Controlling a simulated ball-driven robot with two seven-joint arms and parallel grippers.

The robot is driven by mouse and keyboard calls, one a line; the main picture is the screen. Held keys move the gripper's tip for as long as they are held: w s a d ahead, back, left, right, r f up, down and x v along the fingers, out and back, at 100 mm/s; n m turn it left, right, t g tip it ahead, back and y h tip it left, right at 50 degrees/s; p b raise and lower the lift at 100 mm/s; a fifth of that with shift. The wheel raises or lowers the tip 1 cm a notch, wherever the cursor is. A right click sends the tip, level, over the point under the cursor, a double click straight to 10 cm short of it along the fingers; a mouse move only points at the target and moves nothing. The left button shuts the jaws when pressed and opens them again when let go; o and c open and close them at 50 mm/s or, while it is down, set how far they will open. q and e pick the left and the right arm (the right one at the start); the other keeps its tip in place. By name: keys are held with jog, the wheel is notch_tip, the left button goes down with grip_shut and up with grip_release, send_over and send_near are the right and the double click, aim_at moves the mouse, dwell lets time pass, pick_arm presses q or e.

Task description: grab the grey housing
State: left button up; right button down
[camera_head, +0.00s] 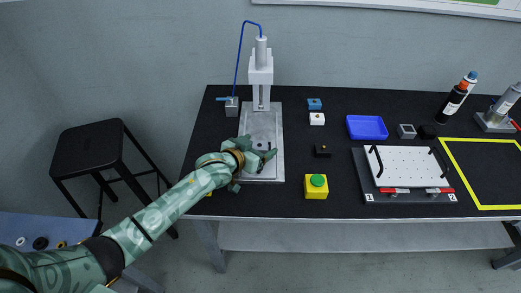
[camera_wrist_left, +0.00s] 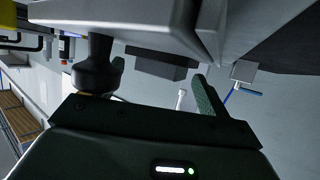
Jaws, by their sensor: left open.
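A small grey square piece with a lighter face (camera_head: 406,131), which looks like the grey housing, lies on the black table mat right of the blue tray. My left gripper (camera_head: 256,167) is open over the front part of the gantry's metal base plate (camera_head: 270,171), well to the left of that piece. In the left wrist view its two fingers (camera_wrist_left: 160,85) stand apart. A dark round knob-like part (camera_wrist_left: 98,70) shows close by the left finger; I cannot tell whether they touch. The grey piece cannot be made out in that view. My right gripper is not in view.
The white gantry screwdriver (camera_head: 261,70) with its blue hose stands behind my left gripper. A yellow box with a green button (camera_head: 316,187) is to the right. A blue tray (camera_head: 367,128) and a white perforated board (camera_head: 408,167) lie further right.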

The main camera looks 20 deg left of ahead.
pick_arm(q)
jog(key=shift+r, duration=0.15)
jog(key=c, duration=1.1)
